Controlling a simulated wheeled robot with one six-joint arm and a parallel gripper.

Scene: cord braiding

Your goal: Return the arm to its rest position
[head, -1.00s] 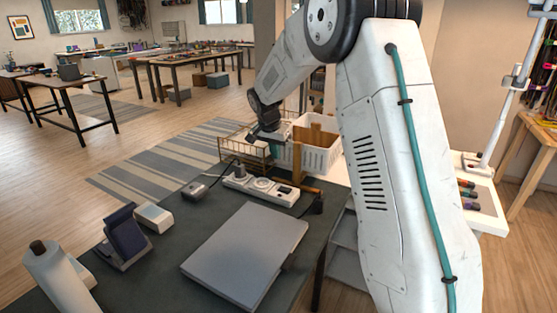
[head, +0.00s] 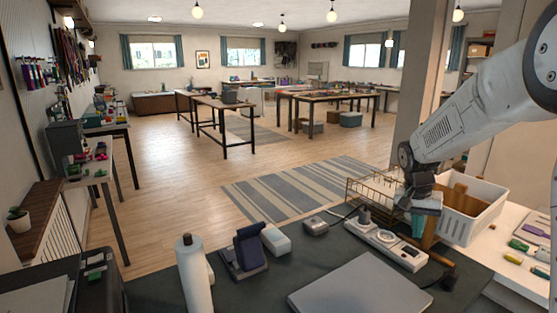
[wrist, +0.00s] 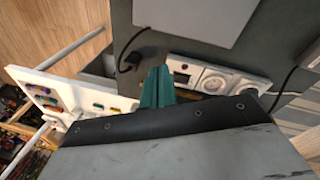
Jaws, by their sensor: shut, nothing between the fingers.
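My gripper (head: 418,222) hangs at the right of the head view, at the end of my white arm. Its teal fingers point down beside the white power strip (head: 385,245) and in front of the white basket (head: 470,210). In the wrist view the teal fingers (wrist: 157,88) are together with nothing between them. Behind them in that view lie the power strip (wrist: 215,80) and the dark desk top (wrist: 270,38). The fingertips show no clear contact with anything.
A closed grey laptop (head: 360,290), a white bottle (head: 194,275) and a phone stand (head: 245,252) are on the dark desk. A wire basket (head: 372,190) stands behind the strip. A white table (head: 510,245) with small colored items is at the right. Open floor lies beyond.

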